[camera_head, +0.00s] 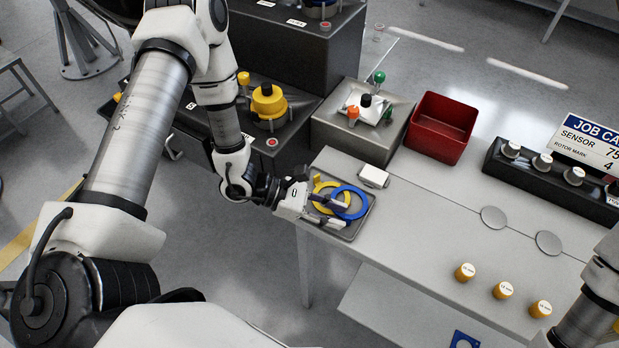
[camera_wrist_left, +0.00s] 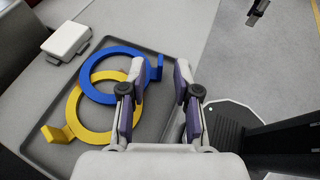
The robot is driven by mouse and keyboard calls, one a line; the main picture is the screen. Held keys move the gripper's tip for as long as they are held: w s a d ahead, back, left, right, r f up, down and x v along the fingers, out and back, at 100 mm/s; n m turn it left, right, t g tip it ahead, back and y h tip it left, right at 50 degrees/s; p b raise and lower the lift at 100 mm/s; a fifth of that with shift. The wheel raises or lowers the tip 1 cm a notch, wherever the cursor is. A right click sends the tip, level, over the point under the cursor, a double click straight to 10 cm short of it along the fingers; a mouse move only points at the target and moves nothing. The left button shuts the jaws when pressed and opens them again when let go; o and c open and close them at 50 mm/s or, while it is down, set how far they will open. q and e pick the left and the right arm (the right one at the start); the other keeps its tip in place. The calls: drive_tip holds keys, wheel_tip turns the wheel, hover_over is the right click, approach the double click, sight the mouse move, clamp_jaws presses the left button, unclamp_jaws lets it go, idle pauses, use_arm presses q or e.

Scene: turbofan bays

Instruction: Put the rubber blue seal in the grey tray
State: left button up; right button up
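The blue seal (camera_head: 362,206) is a flat ring with a small upright tab. It lies in the grey tray (camera_head: 352,236) and overlaps a yellow ring (camera_head: 318,184), which also has a tab. Both rings show in the left wrist view, the blue seal (camera_wrist_left: 84,76) farther away and the yellow ring (camera_wrist_left: 76,122) nearer. My left gripper (camera_head: 344,213) is over the tray's edge, beside the rings.
A small white box (camera_head: 373,176) sits at the tray's back edge. A red bin (camera_head: 441,128) stands behind on the bench. The bench between tray and discs is clear.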

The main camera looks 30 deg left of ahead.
use_arm(q)
drive_tip(key=p+v, duration=0.1)
drive_tip(key=v, duration=0.8)
drive_tip(key=s+a+f+m+g+y, duration=0.3)
drive_tip(key=s+f+m+g+y, duration=0.1)
drive_tip(key=s+f+m+y, duration=0.3)
drive_tip(key=s+a+f+m+g+y, duration=0.3)
drive_tip(key=s+f+m+g+y, duration=0.15)
drive_tip(key=s+f+m, duration=0.35)
drive_tip(key=d+m+t, duration=0.1)
drive_tip(key=m, duration=0.1)
drive_tip(key=w+d+m+t, duration=0.1)
drive_tip(key=m, duration=0.1)
drive_tip(key=w+d+f+m+t+y, duration=0.1)
drive_tip(key=m, duration=0.1)
drive_tip(key=shift+d+m+t, duration=0.35)
drive_tip(key=shift+m, duration=0.05)
wheel_tip(320, 180, down, 6)
drive_tip(key=b, duration=0.6)
drive_tip(key=shift+f, duration=0.25)
